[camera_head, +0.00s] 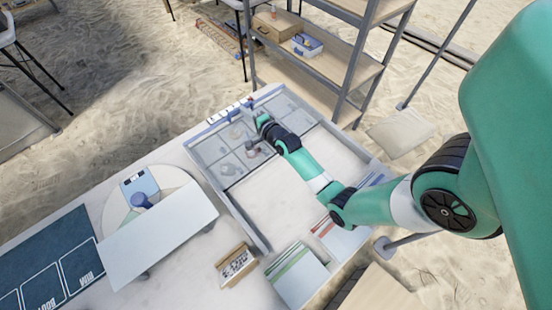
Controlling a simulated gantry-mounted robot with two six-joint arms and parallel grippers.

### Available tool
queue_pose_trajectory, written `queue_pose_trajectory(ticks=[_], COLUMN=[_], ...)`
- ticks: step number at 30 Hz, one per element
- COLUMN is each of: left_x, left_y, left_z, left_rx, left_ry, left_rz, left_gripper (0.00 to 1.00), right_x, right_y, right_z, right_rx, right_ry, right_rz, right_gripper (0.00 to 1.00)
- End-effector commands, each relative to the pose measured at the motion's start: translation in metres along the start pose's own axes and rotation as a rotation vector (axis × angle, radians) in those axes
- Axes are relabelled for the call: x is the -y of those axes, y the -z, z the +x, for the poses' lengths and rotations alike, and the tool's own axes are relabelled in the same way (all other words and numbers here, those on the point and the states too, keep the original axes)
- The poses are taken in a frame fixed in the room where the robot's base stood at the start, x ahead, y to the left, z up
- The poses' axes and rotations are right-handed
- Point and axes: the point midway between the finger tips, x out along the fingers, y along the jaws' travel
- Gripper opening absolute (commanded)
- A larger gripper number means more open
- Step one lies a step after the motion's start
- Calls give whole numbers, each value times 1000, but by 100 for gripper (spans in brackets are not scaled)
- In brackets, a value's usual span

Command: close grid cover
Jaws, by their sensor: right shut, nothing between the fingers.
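The grid box (231,207) is a large, shallow grey tray with raised walls and dividers, near the middle of the table. Its far compartments at the upper left look greyish, as if under a clear cover, with small pale items inside; I cannot clearly make out the cover's edges. The near, lower-right part looks like an empty pale surface. My right gripper (252,149) is shut and empty, over the far compartments. I cannot tell whether it touches the cover. My right arm crosses the box's right side and hides part of it. My left gripper is not in view.
A small wooden box (235,265) with small items and folders (297,276) lie in front of the grid box. A white panel (158,235) and a blue device (139,187) stand left, beside a dark labelled mat (50,262). A metal shelf (335,60) stands behind.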

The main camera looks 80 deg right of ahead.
Motion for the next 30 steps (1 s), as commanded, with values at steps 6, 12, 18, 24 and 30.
queue_pose_trajectory(ticks=[6,12,18,24,30], left_x=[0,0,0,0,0], left_y=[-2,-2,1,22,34], left_z=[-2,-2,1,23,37], left_rx=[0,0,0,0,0], left_ry=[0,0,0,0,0], left_rz=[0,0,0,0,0], left_gripper=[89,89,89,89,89], right_x=[1,0,1,5,0], right_y=[11,11,10,0,-2], right_z=[6,7,3,-28,-82], right_rx=[-16,-16,-15,-1,2], right_ry=[-2,-3,-4,-9,-8], right_rz=[5,5,5,3,3], right_gripper=[0,0,0,0,0])
